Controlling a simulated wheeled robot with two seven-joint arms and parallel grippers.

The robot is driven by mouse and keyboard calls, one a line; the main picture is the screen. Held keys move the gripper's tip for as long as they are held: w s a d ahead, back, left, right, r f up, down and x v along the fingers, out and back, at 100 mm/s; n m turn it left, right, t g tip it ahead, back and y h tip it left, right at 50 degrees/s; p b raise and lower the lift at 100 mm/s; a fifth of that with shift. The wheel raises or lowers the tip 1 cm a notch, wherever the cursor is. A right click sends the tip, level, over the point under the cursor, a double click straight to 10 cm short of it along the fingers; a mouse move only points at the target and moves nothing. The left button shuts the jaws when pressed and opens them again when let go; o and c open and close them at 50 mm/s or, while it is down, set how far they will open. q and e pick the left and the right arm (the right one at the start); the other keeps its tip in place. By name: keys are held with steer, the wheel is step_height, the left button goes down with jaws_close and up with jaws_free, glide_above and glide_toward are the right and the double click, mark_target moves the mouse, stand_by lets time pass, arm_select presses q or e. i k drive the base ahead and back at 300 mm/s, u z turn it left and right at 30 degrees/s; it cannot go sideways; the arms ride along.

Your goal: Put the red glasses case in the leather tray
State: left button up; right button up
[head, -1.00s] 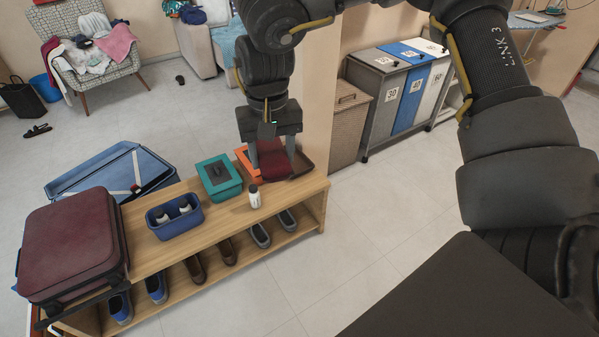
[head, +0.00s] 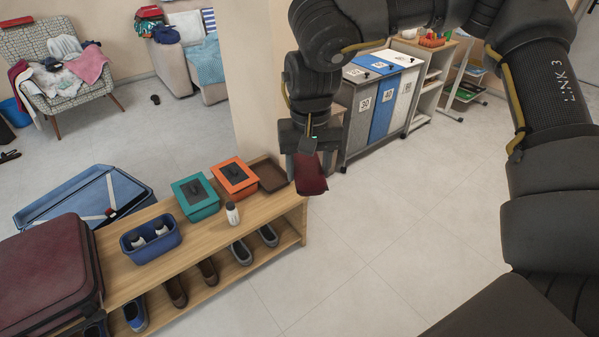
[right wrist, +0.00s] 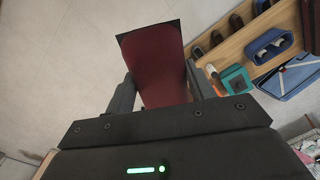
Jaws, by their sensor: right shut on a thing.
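The dark red glasses case (head: 311,178) is held in my right gripper (head: 308,160), just off the right end of the wooden bench. In the right wrist view the case (right wrist: 158,55) sits between the two fingers (right wrist: 160,88), with bare floor behind it. The brown leather tray (head: 271,175) lies on the right end of the bench top, left of the case, and looks empty. The case is apart from the tray. My left gripper is not in view.
An orange lidded box (head: 234,178), a teal lidded box (head: 195,196), a white bottle (head: 232,214) and a blue bin (head: 150,240) stand on the bench (head: 205,235). Shoes fill the shelf below. A wall pillar (head: 252,80) rises behind the tray. The floor at right is clear.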

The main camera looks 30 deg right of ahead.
mark_target(268, 177)
steer(key=z, duration=0.55)
steer(key=i, duration=1.25)
steer(key=u, duration=0.6)
